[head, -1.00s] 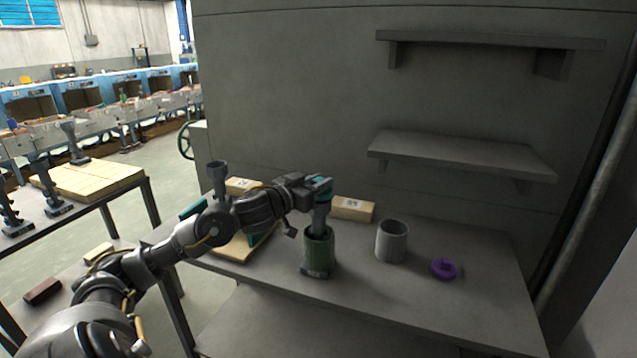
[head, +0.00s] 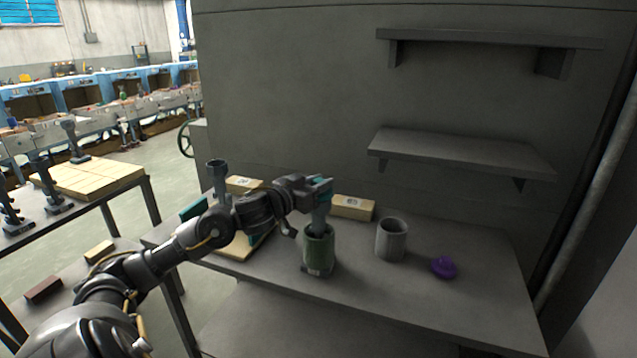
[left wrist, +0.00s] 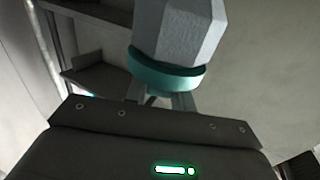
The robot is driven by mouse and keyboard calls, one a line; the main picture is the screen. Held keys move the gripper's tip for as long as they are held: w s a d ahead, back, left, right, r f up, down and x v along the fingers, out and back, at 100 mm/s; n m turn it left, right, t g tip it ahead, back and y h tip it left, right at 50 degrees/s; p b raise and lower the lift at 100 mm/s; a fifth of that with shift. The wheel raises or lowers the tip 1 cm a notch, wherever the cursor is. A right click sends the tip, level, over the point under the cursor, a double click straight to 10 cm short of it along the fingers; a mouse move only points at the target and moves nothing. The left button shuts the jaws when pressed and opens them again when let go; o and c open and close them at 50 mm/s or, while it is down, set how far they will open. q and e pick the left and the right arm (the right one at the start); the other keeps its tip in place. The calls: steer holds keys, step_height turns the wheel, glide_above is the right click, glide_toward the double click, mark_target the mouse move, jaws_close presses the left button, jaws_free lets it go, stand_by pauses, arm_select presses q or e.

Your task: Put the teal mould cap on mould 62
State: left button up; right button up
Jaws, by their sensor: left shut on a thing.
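My left gripper (head: 320,187) is shut on a grey faceted piece with a teal band (left wrist: 170,80); whether this is the teal mould cap I cannot tell. In the head view the grey piece hangs down at the mouth of a green cylinder (head: 318,255); how far it reaches inside is hidden. A grey open-topped cylinder (head: 391,241) stands to its right. A purple cap (head: 444,267) lies further right. No number 62 is readable on either cylinder. My right gripper is not in view.
Pale blocks with labels (head: 352,207) stand at the back of the grey table (head: 440,310). Teal and pale boards and a dark upright post (head: 217,180) are at the left, behind my arm. Two empty shelves (head: 460,155) jut from the wall. The table's front right is clear.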

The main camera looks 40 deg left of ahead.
arm_select(q)
steer(key=shift+f, duration=0.3)
steer(key=o, duration=0.7)
steer(key=shift+s+a, duration=0.1)
steer(key=shift+s, duration=0.9)
steer(key=s+p, duration=0.1)
steer(key=s, duration=0.2)
steer(key=s+p, duration=0.1)
steer(key=s, duration=0.2)
steer(key=s+p, duration=0.1)
steer(key=s, duration=0.2)
steer(key=shift+a, duration=0.25)
